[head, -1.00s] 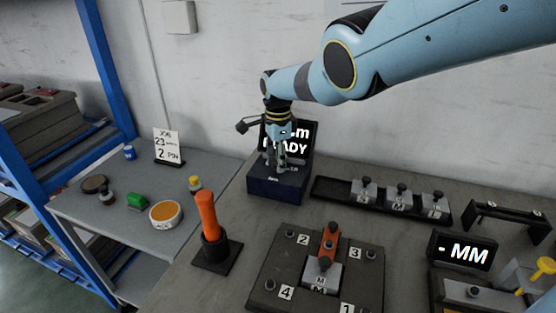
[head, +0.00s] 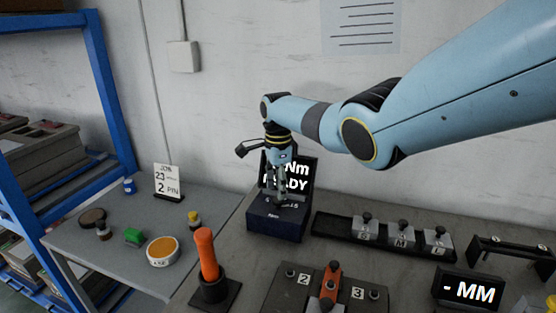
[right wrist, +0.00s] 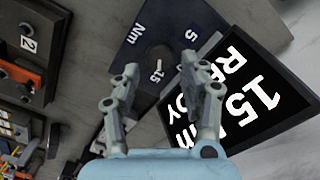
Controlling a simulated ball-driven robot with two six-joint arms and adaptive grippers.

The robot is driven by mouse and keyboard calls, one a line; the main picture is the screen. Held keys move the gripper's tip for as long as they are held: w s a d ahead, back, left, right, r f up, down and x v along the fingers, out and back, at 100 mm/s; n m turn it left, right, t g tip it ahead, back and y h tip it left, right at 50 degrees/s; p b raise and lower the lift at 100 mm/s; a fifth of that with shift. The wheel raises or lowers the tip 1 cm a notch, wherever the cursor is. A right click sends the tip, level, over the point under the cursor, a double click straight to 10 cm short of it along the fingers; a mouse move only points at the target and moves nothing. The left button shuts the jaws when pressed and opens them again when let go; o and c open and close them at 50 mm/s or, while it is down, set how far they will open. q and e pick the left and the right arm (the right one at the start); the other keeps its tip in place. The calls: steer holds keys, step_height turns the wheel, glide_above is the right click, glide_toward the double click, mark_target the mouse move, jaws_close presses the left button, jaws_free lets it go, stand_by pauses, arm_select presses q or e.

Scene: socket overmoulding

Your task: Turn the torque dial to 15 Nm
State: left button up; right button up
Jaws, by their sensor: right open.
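The torque dial unit is a dark blue box (head: 277,224) with a black display (head: 303,178) behind it. In the right wrist view the display (right wrist: 240,95) reads 15 Nm READY. The round dial (right wrist: 158,60) shows there, with its pale pointer line toward the printed 15; a 5 is printed to its right. My right gripper (head: 280,196) points down over the box. In the right wrist view its fingers (right wrist: 162,95) are apart and empty, with the dial beyond them; I cannot tell the exact gap. My left gripper is not in view.
An orange-handled tool (head: 206,255) stands in a black holder left of the box. A black tray (head: 336,226) with small blocks is to the right. A fixture plate (head: 285,290) lies in front. A side table (head: 75,235) holds small parts and a job card (head: 168,182).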

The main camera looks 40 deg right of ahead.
step_height(320, 180, up, 9)
steer(key=shift+f, duration=0.15)
steer(key=shift+f, duration=0.1)
stand_by(0.5)
